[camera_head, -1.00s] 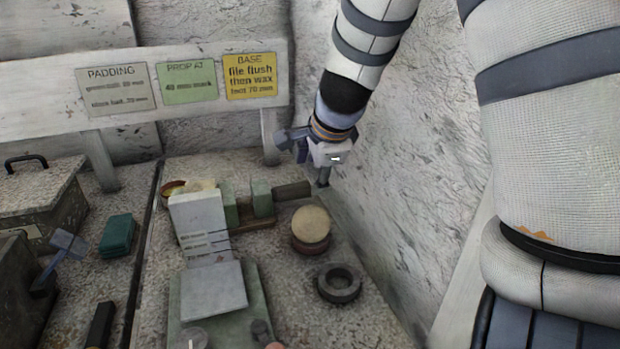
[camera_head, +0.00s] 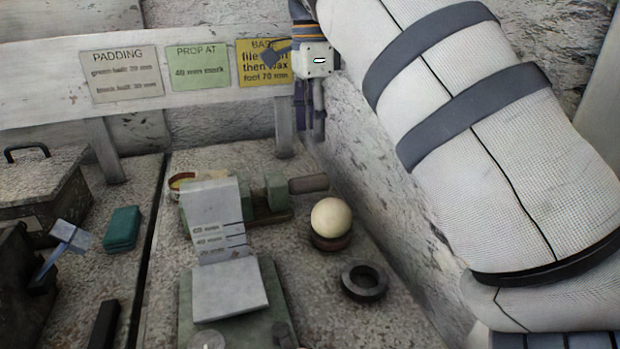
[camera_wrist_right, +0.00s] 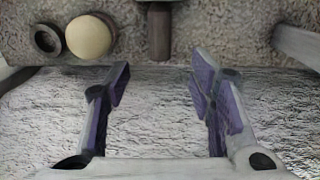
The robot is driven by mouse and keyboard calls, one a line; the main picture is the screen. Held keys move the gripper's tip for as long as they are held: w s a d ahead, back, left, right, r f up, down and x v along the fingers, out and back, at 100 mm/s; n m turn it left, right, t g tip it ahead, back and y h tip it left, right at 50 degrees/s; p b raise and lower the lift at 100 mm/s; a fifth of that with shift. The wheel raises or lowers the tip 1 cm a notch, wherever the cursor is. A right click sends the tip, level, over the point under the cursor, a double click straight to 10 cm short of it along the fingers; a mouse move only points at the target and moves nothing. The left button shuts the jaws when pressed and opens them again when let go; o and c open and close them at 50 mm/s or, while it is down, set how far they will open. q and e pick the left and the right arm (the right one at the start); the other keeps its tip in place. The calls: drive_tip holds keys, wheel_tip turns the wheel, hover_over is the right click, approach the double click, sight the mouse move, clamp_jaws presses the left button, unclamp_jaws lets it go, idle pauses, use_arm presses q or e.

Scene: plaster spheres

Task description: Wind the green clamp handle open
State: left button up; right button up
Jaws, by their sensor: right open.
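The green clamp (camera_head: 277,190) stands on the speckled bench, partly hidden behind a white marked plate. Its dark brownish handle (camera_head: 308,184) sticks out to the right in the head view. The handle (camera_wrist_right: 159,32) also shows at the top middle of the right wrist view. My right gripper (camera_head: 311,122) hangs with fingers down, above and behind the handle near the back wall. In the right wrist view the gripper (camera_wrist_right: 162,84) is open, with nothing between its purple-padded fingers. The handle lies beyond the fingertips, roughly in line with the gap. My left gripper is not in view.
A cream sphere (camera_head: 331,217) sits on a brown ring stand close to the handle. A dark ring (camera_head: 364,282) lies in front of it. A sign board (camera_head: 50,85) spans the back; the rough wall rises at right.

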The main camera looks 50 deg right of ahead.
sight(313, 176)
drive_tip(key=f, duration=1.1)
drive_tip(key=shift+s+a+f, duration=0.15)
drive_tip(key=shift+s, duration=0.1)
drive_tip(key=c, duration=1.2)
